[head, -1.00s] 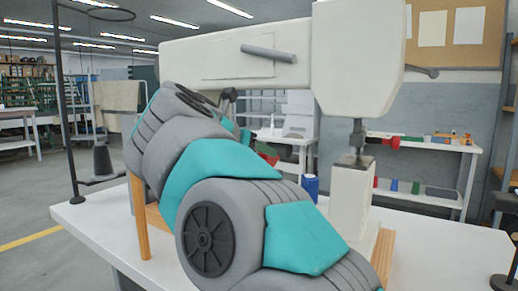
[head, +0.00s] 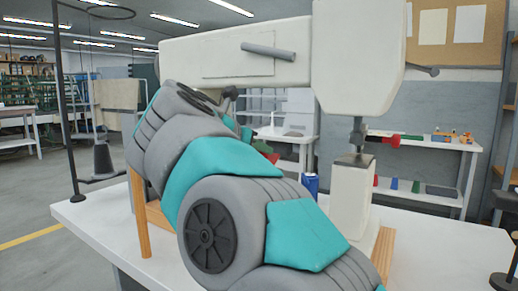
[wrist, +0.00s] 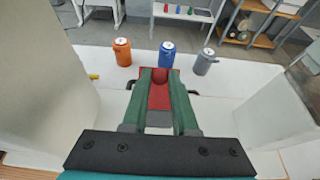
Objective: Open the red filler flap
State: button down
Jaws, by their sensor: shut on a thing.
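The red flap (wrist: 159,97) shows in the wrist view between the two green fingers of my gripper (wrist: 160,76). The fingers are shut on it, and they hide its sides. In the head view my arm covers most of this spot. Only a small red patch (head: 271,157) shows beside a green finger, behind my arm and under the press's upper beam. I cannot tell from these views how far the flap is turned.
The cream eyelet press (head: 360,60) stands over the white table (head: 440,255), its post (head: 351,200) to the right of my arm.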

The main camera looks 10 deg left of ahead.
jog(key=shift+s+f+b, duration=0.1)
jog(key=shift+f+b, duration=0.1)
jog(key=shift+b, duration=0.7)
jog(key=shift+s+a+f+t+h+b, duration=0.25)
jog(key=shift+s+t+h+b, duration=0.35)
jog(key=shift+t+b, duration=1.65)
jog(key=shift+s+a+f+t+h+b, duration=0.2)
jog(key=shift+s+t+h+b, duration=0.7)
jog(key=shift+b, duration=2.4)
jog(key=shift+s+a+f+t+h+b, duration=0.25)
jog(key=shift+s+t+b, duration=0.25)
jog(key=shift+t+b, duration=1.85)
jog(key=shift+a+r+g+b, duration=0.1)
jog(key=shift+g+b, duration=0.3)
jog(key=shift+b, duration=0.05)
jog(key=c, duration=0.7)
grip_release()
jog(key=shift+s, duration=0.15)
jog(key=v, duration=0.7)
jog(key=shift+s+f, duration=0.25)
